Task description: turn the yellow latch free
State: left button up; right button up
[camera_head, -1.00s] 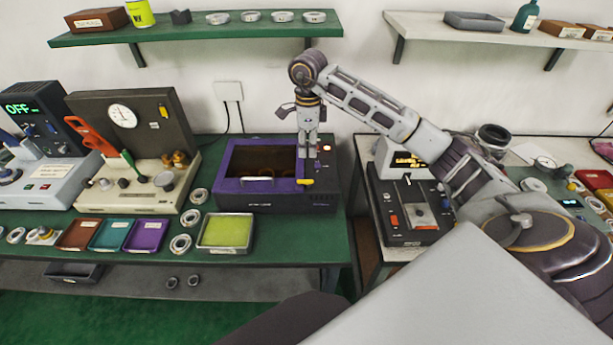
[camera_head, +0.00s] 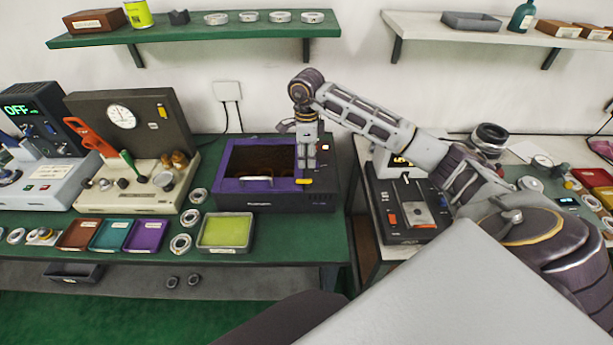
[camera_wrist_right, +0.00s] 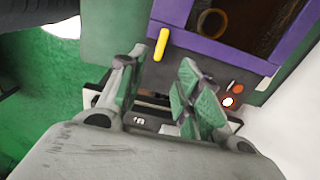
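The yellow latch (camera_head: 304,181) is a small bar on the front right of the purple-rimmed box (camera_head: 229,186). In the wrist view the latch (camera_wrist_right: 161,45) lies beside the purple rim, beyond the fingertips. My right gripper (camera_head: 306,165) points down over the right side of the box, just above and behind the latch in the head view. In the wrist view its green-padded fingers (camera_wrist_right: 158,85) are apart with nothing between them. They do not appear to touch the latch. My left gripper is not in view.
A panel with a gauge (camera_head: 121,116) and levers stands left of the box. A tray with a yellow-green pad (camera_head: 226,248) and several metal rings (camera_head: 181,244) lie in front. A dark device (camera_head: 406,220) stands to the right, across a gap between tables.

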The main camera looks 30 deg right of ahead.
aim_at(307, 180)
jog(key=shift+f+p, duration=0.85)
jog(key=shift+f, duration=3.9)
grip_shut()
